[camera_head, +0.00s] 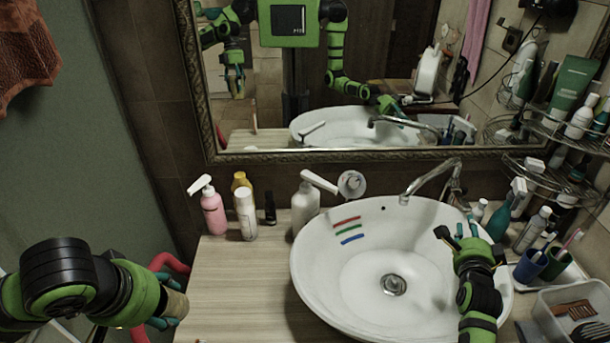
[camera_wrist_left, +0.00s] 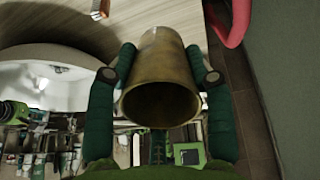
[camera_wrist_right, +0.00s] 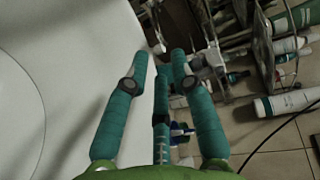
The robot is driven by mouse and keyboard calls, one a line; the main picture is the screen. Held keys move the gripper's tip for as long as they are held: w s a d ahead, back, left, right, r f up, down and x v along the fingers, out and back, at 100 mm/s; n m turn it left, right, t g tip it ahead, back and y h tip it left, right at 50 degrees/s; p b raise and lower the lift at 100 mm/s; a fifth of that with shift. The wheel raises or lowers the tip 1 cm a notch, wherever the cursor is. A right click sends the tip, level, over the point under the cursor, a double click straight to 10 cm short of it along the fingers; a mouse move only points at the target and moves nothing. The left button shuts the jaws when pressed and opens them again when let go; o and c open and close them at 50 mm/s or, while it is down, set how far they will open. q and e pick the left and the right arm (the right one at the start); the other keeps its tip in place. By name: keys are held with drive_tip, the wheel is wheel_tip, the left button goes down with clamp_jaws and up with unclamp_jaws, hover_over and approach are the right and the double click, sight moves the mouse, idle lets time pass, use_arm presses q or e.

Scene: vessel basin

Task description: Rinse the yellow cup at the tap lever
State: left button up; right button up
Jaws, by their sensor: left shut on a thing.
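The yellow cup (camera_wrist_left: 160,75), brownish-yellow in this light, is held between the fingers of my left gripper (camera_wrist_left: 163,78), its open mouth facing the left wrist camera. In the head view the cup (camera_head: 175,304) is at the counter's left edge, and my left gripper (camera_head: 163,300) is shut on it. The chrome tap (camera_head: 428,178) arches over the basin from the back right. My right gripper (camera_head: 457,234) is over the basin's right rim, below the tap body, fingers apart and empty. In the right wrist view the tap's chrome body (camera_wrist_right: 207,60) is just beyond the fingertips; its lever is hard to make out.
The white basin (camera_head: 335,285) has a drain and coloured stripes. Pink (camera_head: 212,213) and white bottles stand at the back of the wooden counter (camera_head: 235,290). Blue cup (camera_head: 530,265), toiletries and a wire rack crowd the right. A red curved pipe (camera_head: 170,263) is near my left gripper.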

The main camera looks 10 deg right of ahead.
sight(465, 206)
drive_tip(key=x, duration=0.9)
drive_tip(key=shift+w+d+f+p, duration=0.15)
drive_tip(key=shift+w+f+p, duration=0.1)
drive_tip(key=shift+f+p, duration=0.1)
drive_tip(key=shift+r, duration=0.1)
drive_tip(key=shift+c, duration=0.5)
clamp_jaws()
